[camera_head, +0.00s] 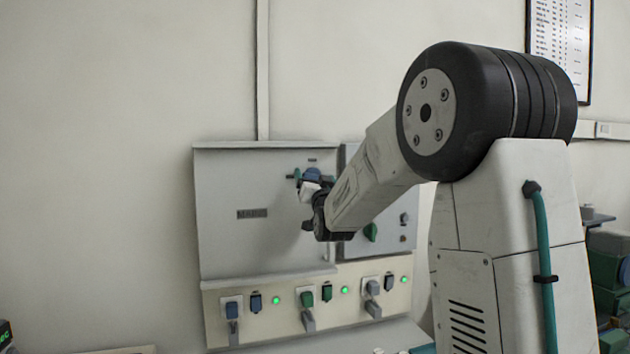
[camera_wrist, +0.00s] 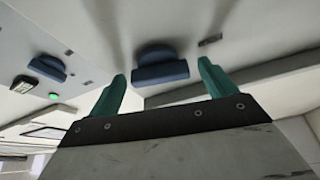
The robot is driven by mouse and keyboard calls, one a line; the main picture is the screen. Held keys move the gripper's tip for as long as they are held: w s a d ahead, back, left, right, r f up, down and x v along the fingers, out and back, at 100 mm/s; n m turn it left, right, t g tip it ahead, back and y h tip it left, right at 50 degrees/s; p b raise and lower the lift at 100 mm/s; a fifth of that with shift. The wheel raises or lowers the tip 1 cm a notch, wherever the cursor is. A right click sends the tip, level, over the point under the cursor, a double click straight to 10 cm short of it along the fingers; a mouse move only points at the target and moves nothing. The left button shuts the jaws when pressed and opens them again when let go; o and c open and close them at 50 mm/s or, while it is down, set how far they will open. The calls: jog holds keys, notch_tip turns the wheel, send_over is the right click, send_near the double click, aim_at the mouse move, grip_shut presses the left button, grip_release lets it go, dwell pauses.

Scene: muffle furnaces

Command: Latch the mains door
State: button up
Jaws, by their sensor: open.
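The mains door (camera_head: 235,240) is a flat light-grey panel with a dark label, on the wall cabinet in the head view. It looks closed or nearly so; I cannot tell if it sits flush. A blue latch handle (camera_head: 312,174) is near its upper right corner. In the wrist view the blue handle (camera_wrist: 160,73) lies between and slightly beyond my green fingertips. My gripper (camera_head: 310,178) is open at the handle, with a finger to each side in the wrist view (camera_wrist: 163,70). I see no clear contact. My wrist hides part of the door's right edge.
A grey panel with a green knob (camera_head: 371,232) adjoins the door on the right. Below is a cream socket strip (camera_head: 262,325) with plugs, switches and green lamps. Another blue handle (camera_wrist: 48,67) and a green lamp (camera_wrist: 53,96) show in the wrist view.

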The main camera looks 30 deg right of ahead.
jog(key=c, duration=1)
jog(key=shift+n+t+y, duration=0.4)
jog(key=shift+n+y, duration=0.5)
jog(key=shift+n, duration=1.2)
jog(key=o, duration=1)
